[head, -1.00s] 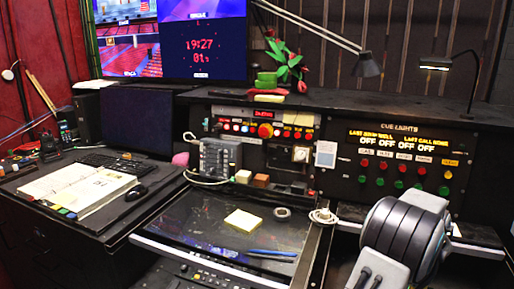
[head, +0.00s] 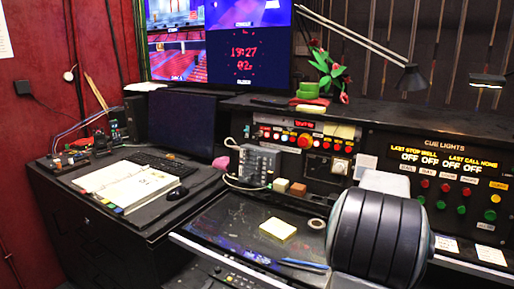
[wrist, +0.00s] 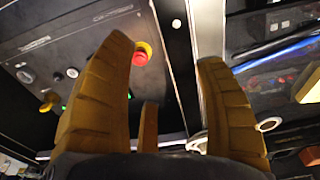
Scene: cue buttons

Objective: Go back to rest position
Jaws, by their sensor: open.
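My gripper (wrist: 164,50) shows in the wrist view with its two brown ribbed fingers wide apart and nothing between them. A dark ribbed part of my arm fills the lower right of the head view and hides part of the desk; the fingers cannot be made out there. The cue lights panel (head: 450,146) stands behind my arm, with red buttons above green ones and lit OFF signs. In the wrist view, a red button with a yellow collar (wrist: 140,57) sits on a dark panel beyond the fingers, apart from them.
A black console (head: 303,142) with coloured buttons stands left of the cue panel. An open book (head: 130,184) and a mouse (head: 177,193) lie on the left desk. Yellow notes (head: 278,229) lie on the glossy desktop. Two lamps (head: 412,77) overhang the back.

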